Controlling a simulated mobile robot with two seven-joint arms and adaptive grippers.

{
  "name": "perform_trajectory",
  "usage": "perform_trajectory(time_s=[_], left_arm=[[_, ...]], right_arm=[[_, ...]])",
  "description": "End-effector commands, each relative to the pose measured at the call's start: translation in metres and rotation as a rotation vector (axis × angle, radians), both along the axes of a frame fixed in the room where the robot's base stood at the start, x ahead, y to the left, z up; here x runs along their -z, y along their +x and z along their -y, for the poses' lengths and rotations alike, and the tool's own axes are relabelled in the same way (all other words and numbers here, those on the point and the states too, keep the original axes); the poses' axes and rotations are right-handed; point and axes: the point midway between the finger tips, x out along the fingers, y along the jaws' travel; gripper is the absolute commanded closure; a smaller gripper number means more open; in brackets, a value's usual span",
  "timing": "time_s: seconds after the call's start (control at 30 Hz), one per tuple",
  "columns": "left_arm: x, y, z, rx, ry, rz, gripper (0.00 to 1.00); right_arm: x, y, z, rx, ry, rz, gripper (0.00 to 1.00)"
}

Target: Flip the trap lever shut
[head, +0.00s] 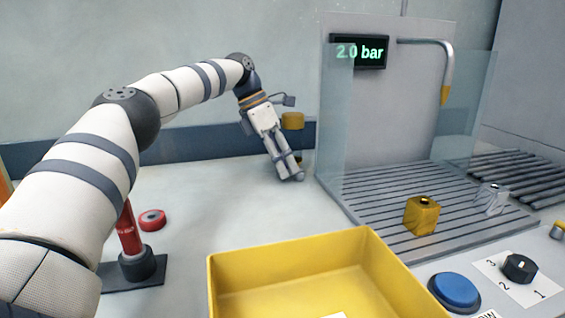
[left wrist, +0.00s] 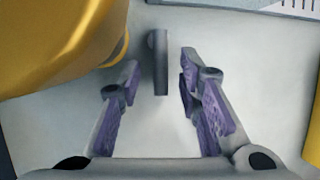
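A dark grey bar, which looks like the trap lever (left wrist: 158,62), shows in the left wrist view beside a large yellow rounded body (left wrist: 55,40). In the head view the yellow body (head: 292,121) stands behind my left gripper, and the lever cannot be made out there. My left gripper (head: 291,176) points down near the table left of the glass booth. In the left wrist view its purple-padded fingers are open, with the bar's near end between the fingertips and gaps on both sides. My right gripper is not in view.
A glass-sided booth (head: 348,110) with a slatted floor holds a gold block (head: 422,214) and a shiny clear piece (head: 490,198). A yellow bin (head: 290,255), blue button (head: 455,291) and numbered knob (head: 520,268) are in front.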

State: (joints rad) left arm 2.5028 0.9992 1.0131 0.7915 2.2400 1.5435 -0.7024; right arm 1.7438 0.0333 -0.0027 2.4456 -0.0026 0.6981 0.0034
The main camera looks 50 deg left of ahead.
Motion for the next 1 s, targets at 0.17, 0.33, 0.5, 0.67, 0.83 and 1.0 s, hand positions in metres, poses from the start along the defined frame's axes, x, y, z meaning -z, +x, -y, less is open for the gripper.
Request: perform_trajectory(time_s=[0.17,0.33,0.5,0.67,0.83,1.0], left_arm=[[0.000,0.000,0.000,0.000,0.000,0.000,0.68],[-0.018,-0.004,-0.006,-0.002,0.000,0.003,0.68],[-0.052,-0.013,-0.019,-0.003,0.001,0.002,0.68],[-0.065,-0.017,-0.024,-0.001,0.000,0.001,0.68],[-0.068,-0.019,-0.025,0.001,-0.001,0.000,0.68],[-0.068,-0.019,-0.025,0.000,-0.001,0.000,0.68]], right_arm=[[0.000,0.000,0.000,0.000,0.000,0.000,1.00],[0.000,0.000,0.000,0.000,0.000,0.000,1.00],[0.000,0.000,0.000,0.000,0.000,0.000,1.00],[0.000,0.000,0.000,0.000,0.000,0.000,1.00],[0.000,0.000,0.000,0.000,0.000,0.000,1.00],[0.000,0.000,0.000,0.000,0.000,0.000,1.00]])
